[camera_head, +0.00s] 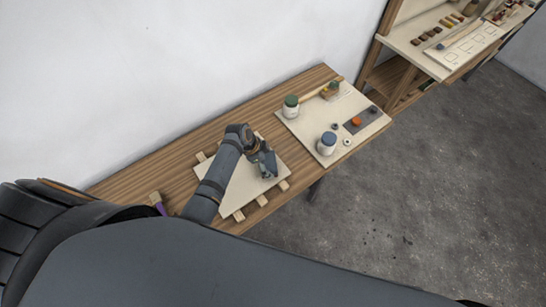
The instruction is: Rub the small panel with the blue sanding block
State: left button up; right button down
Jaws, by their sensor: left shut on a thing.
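The small panel (241,194) is a pale board lying on wooden battens on the wooden bench. My left gripper (268,174) is over the panel's right part, pointing down, with its fingers low at the surface. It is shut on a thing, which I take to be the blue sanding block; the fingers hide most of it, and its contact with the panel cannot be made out. My left arm covers part of the panel. My right gripper is not in view.
A pale board (305,128) to the right holds a green-lidded jar (291,106), a blue-lidded jar (327,144) and small items, including an orange piece (356,122). A purple-handled brush (157,203) lies left. The bench (180,155) is bare behind the panel; shelves (400,75) stand back right.

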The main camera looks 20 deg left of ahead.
aim_at(260, 172)
pick_arm(q)
jog(key=shift+s+a+f, duration=0.15)
jog(key=shift+s+a, duration=0.4)
jog(key=shift+s, duration=0.25)
jog(key=shift+s+a+f, duration=0.1)
jog(key=shift+s+a, duration=0.45)
jog(key=shift+s, duration=0.25)
jog(key=shift+s+a+r, duration=0.1)
jog(key=shift+s+a, duration=0.2)
jog(key=shift+s, duration=0.05)
jog(key=shift+s+a, duration=0.9)
jog(key=shift+s, duration=0.2)
jog(key=shift+s+a+r, duration=0.15)
jog(key=shift+s+a, duration=0.05)
jog(key=shift+d, duration=0.15)
